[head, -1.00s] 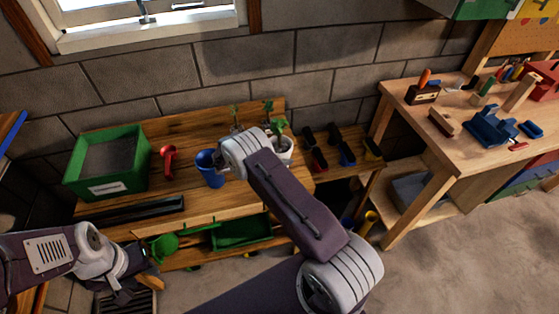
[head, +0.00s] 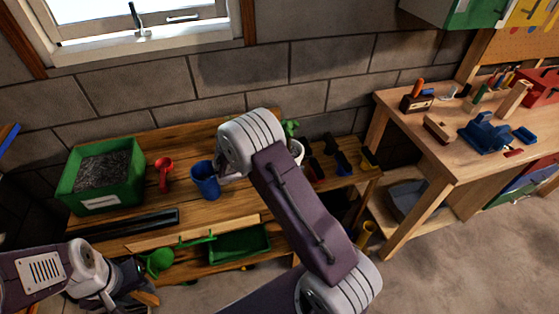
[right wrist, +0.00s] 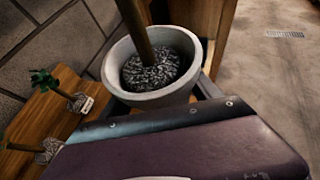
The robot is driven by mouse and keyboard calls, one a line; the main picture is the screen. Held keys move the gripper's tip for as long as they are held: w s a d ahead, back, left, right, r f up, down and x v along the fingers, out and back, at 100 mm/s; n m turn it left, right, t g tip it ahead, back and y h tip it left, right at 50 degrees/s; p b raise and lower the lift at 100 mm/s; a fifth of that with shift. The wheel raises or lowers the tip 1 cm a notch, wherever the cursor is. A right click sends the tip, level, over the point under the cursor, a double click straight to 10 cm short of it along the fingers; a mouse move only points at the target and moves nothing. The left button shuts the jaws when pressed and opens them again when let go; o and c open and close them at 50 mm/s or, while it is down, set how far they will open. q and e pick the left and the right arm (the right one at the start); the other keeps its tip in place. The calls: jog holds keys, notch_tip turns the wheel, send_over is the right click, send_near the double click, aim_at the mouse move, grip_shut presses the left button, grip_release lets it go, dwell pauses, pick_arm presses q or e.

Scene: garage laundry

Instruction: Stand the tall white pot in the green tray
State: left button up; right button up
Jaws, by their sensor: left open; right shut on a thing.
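The white pot (head: 298,150) shows partly at the bench's right end, behind my right arm, with green leaves at its rim. In the right wrist view the pot (right wrist: 160,98) is upright, with dark speckled soil and a thick brown stem. My right gripper (right wrist: 165,108) is shut on it; its fingertips are mostly hidden by the pot and by my wrist. The green tray (head: 238,242) lies on the lower level at the bench's front, left of my right forearm, and looks empty. My left gripper (head: 122,298) is open and empty at the lower left.
On the bench stand a green bin of soil (head: 104,178), a red scoop (head: 163,175), a blue cup (head: 205,180) and a black trough (head: 125,228). A green watering can (head: 158,262) sits left of the tray. Small dark pots (head: 330,145) stand right. A workbench (head: 440,150) is further right.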

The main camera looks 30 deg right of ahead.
aim_at(298, 164)
jog(key=s+r, duration=0.2)
jog(key=s, duration=0.1)
jog(key=s+r, duration=0.1)
jog(key=shift+s+d, duration=0.4)
